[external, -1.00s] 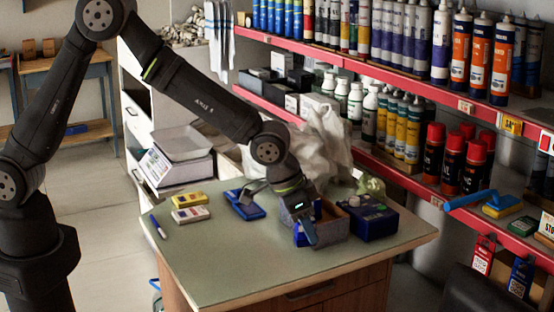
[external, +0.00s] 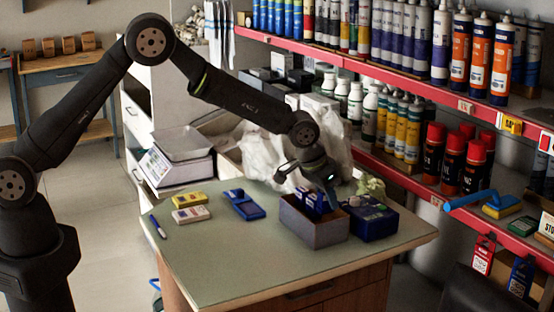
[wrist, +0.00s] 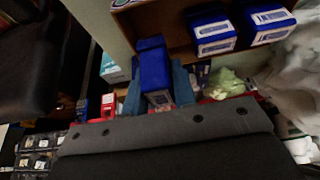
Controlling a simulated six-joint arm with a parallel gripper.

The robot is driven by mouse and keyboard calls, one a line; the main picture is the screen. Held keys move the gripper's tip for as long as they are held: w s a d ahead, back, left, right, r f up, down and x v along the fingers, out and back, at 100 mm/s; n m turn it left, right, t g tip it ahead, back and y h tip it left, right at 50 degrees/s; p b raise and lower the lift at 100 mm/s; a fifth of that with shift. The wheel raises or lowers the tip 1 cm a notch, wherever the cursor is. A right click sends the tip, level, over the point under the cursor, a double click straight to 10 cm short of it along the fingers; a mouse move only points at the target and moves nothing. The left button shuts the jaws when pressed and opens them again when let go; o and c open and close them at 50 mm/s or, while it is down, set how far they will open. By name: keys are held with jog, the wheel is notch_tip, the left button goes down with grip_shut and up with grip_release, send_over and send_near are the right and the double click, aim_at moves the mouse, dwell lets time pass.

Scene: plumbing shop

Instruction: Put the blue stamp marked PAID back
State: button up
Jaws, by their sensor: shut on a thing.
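My gripper (external: 331,197) is over the right part of an open grey box (external: 313,232) on the table. In the wrist view its teal fingers (wrist: 158,90) are shut on a blue block-shaped stamp (wrist: 152,62) with a pale label end; its marking is unreadable. The held stamp is hard to separate in the external view. Two other blue stamps with white labels, one at the left (wrist: 212,30) and one at the right (wrist: 268,20), stand in the box. The box also shows in the wrist view, partly cut off by the frame.
A dark blue box (external: 370,220) stands right of the grey box. White plastic bags (external: 265,150) are behind. The table front (external: 235,265) is clear.

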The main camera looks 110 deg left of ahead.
aim_at(327, 211)
jog(key=shift+a+f, duration=0.4)
jog(key=shift+f, duration=1.85)
jog(key=shift+f, duration=0.15)
jog(key=o, duration=0.7)
jog(key=v, duration=1.2)
